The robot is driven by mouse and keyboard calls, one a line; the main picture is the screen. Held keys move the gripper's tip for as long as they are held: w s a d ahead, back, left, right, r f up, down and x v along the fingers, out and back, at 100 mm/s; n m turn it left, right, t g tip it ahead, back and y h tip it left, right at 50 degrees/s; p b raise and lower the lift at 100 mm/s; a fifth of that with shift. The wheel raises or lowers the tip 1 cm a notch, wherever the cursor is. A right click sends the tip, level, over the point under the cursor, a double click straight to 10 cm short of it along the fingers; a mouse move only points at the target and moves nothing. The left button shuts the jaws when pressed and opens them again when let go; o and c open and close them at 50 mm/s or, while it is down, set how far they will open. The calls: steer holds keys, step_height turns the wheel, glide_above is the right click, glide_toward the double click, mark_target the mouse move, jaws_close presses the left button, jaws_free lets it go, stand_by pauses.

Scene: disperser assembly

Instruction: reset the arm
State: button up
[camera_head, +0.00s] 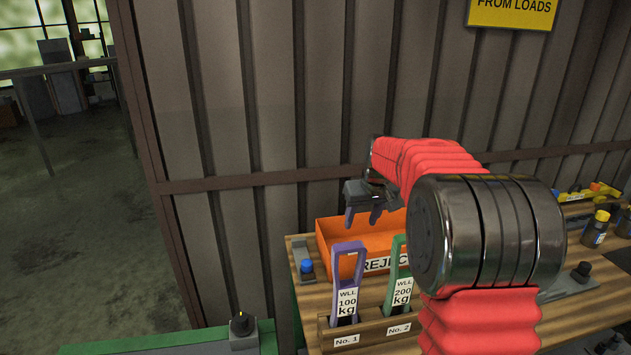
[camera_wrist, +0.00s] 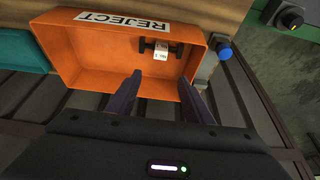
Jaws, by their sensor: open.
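My gripper (camera_head: 363,216) is raised above the orange REJECT bin (camera_head: 325,236) in the head view, at the end of my red-sleeved arm. Its fingers are apart with nothing between them. In the wrist view my gripper (camera_wrist: 165,88) shows two dark fingers spread over the orange bin (camera_wrist: 95,55). A small dark part with a white tag (camera_wrist: 160,50) lies inside the bin, just beyond the fingertips and apart from them. In the head view, my arm covers part of the bin and bench.
A purple WLL 100 kg handle (camera_head: 347,285) and a green WLL 200 kg handle (camera_head: 398,282) stand in a wooden rack (camera_head: 372,340) before the bin. A blue button (camera_head: 306,267) sits left of the bin. Bottles (camera_head: 596,230) stand at right. A corrugated wall (camera_head: 250,110) rises behind.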

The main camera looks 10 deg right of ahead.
steer(key=s+a+r+n+t, duration=0.1)
steer(key=s+a+r+t, duration=0.1)
steer(key=s+a+r, duration=0.6)
steer(key=s+a+r+t, duration=0.1)
steer(key=s+a+r, duration=0.3)
steer(key=s+r, duration=0.4)
steer(key=s+f, duration=0.4)
steer(key=s, duration=0.3)
steer(key=s+a+f+g, duration=0.1)
steer(key=s+f, duration=0.3)
steer(key=s, duration=0.4)
steer(key=s+f+m, duration=0.1)
steer(key=s+f, duration=0.3)
steer(key=s, duration=0.3)
steer(key=shift+s+a+f+g, duration=0.2)
steer(key=shift+s+f+g, duration=0.1)
steer(key=shift+s+g, duration=0.1)
steer(key=shift+w, duration=0.1)
